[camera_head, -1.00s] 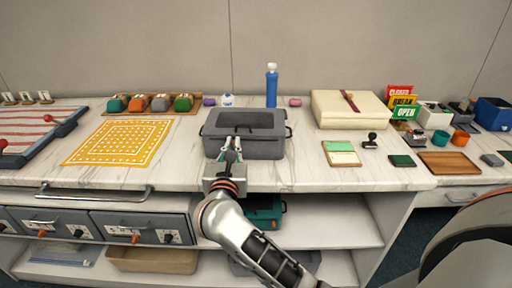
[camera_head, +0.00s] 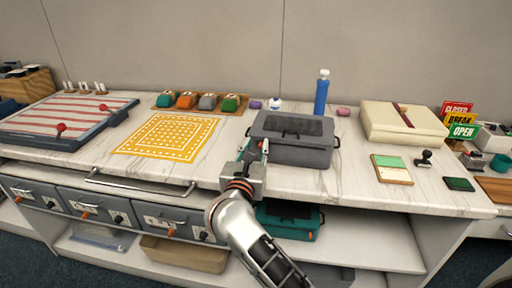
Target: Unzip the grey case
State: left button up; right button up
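My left gripper is out of view.
The blue bottle (camera_head: 321,96) stands behind the case. A cream box (camera_head: 404,127) lies to the right, with a notepad (camera_head: 391,174) in front. A yellow patterned mat (camera_head: 168,137) lies left. A teal case (camera_head: 289,226) sits on the shelf below.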

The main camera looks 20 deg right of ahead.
notch_tip(320, 180, up, 10)
dwell(0.7)
jog(key=shift+d, duration=0.1)
